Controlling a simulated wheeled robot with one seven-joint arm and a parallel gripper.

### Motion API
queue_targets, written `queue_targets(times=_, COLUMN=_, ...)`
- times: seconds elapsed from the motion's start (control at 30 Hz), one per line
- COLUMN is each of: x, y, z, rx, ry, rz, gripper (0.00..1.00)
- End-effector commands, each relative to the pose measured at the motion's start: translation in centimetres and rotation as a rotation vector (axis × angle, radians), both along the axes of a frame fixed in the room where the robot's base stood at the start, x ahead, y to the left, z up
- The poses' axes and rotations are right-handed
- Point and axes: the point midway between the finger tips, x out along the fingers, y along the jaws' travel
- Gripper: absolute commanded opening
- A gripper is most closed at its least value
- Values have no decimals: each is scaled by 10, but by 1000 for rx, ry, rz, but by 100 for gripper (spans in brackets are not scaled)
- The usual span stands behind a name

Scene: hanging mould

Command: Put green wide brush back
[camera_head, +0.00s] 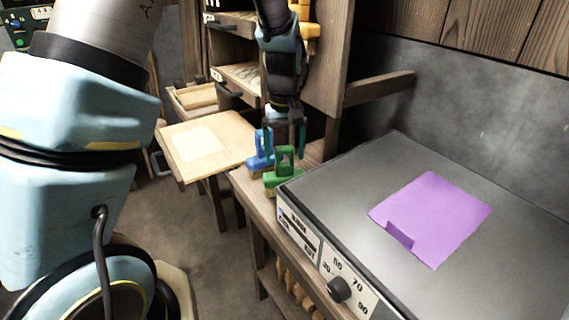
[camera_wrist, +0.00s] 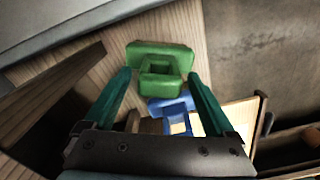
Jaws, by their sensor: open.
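The green wide brush (camera_head: 284,172) stands on the wooden bench beside the metal hot plate in the head view. My gripper (camera_head: 285,150) is above the bench at the brushes, fingers pointing down. In the wrist view my gripper (camera_wrist: 160,78) is open, with its teal fingers spread on either side of the green brush's handle. I cannot tell whether they touch it.
A metal hot plate (camera_head: 340,190) with a purple sheet (camera_head: 432,218) fills the right. Wooden shelves with drawers (camera_head: 238,78) rise behind my arm. A wooden post stands close to the right of my gripper.

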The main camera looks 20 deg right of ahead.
Motion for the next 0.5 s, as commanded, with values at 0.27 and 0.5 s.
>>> queue_targets(times=0.27, x=0, y=-1, z=56, rx=-4, ry=-3, rz=-2, gripper=90)
queue_targets(times=0.5, x=-1, y=0, z=80, rx=-1, ry=-2, rz=-1, gripper=90)
